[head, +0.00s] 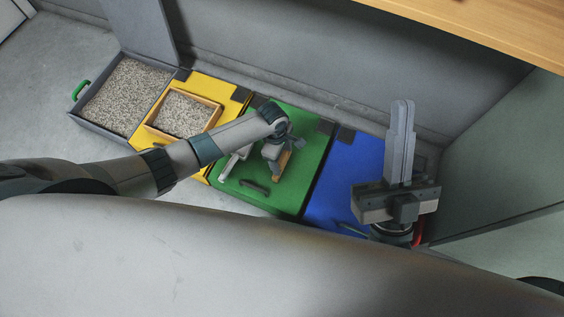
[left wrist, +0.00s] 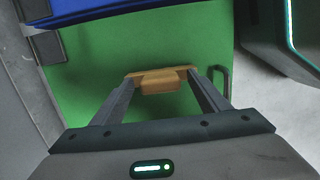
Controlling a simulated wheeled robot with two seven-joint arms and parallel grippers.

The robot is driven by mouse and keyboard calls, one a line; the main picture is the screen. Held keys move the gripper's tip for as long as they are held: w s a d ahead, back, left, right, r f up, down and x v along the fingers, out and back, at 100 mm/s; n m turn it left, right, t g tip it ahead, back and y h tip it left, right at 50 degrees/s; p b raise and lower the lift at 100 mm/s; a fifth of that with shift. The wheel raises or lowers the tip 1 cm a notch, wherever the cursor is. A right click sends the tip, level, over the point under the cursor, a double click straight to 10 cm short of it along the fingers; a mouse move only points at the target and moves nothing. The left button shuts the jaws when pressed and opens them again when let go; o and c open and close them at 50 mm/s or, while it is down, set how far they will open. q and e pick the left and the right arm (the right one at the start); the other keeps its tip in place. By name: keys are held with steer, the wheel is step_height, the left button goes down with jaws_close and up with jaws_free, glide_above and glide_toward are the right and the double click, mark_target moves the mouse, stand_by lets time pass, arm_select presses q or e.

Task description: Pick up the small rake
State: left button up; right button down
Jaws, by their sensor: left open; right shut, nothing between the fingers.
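A small wooden piece, apparently the small rake (left wrist: 162,84), lies over the green lid (left wrist: 90,85) in the left wrist view. It shows as a light brown bar with a thicker block. In the head view part of the rake (head: 283,164) shows beside my gripper, which hides the rest. My left gripper (left wrist: 163,76) is open, with its fingers on either side of the wooden piece near its ends. I cannot tell whether they touch it. My right gripper (head: 402,104) is shut and empty, pointing up over the blue lid (head: 340,185), away from the rake.
A yellow bin (head: 152,112) with a wooden tray of gravel (head: 183,115) stands left of the green lid. An open grey box (head: 85,113) of gravel is further left. A dark handle (head: 254,187) sits on the green lid. A wall runs behind; a wooden surface (head: 490,25) is at upper right.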

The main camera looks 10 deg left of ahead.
arm_select(q)
steer(key=shift+c, duration=0.6)
steer(key=c, duration=1.1)
steer(key=shift+o, duration=0.2)
